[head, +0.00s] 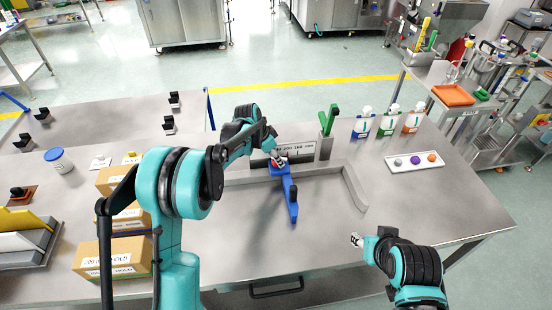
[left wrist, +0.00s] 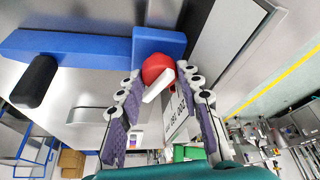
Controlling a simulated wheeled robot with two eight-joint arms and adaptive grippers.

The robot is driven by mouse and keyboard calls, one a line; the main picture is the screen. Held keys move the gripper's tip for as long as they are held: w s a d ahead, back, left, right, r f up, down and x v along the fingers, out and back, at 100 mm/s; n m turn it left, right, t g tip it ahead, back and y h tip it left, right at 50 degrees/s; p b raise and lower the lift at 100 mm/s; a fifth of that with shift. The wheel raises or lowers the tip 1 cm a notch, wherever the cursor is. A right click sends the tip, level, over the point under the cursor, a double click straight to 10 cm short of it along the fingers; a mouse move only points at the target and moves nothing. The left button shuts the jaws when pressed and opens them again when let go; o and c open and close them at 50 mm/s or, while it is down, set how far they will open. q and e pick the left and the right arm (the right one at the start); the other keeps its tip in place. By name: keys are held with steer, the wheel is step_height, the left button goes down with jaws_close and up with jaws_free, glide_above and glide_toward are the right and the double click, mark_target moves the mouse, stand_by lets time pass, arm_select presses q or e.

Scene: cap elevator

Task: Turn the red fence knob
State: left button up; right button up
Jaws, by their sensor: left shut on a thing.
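The red fence knob (left wrist: 157,70) is round with a white pointer bar. It sits on the end of a blue T-shaped fence (left wrist: 90,45), which also shows on the table in the head view (head: 291,203). My left gripper (head: 278,162) is at the far end of the fence and hides most of the knob there. In the left wrist view my left gripper's fingertips (left wrist: 158,75) are on either side of the knob, shut on it. My right gripper (head: 357,240) is away from the fence, over the front right of the table; its jaws are too small to read.
A black handle (head: 293,192) stands on the fence. A raised metal rail (head: 352,188) bends round to the right. A holder with green-handled tools (head: 325,146) stands behind. Cardboard boxes (head: 112,258) are stacked at left. A white tray (head: 414,162) with coloured balls lies at right.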

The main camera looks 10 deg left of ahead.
arm_select(q)
steer(key=shift+m, duration=0.6)
steer(key=shift+g, duration=0.3)
steer(key=o, duration=0.9)
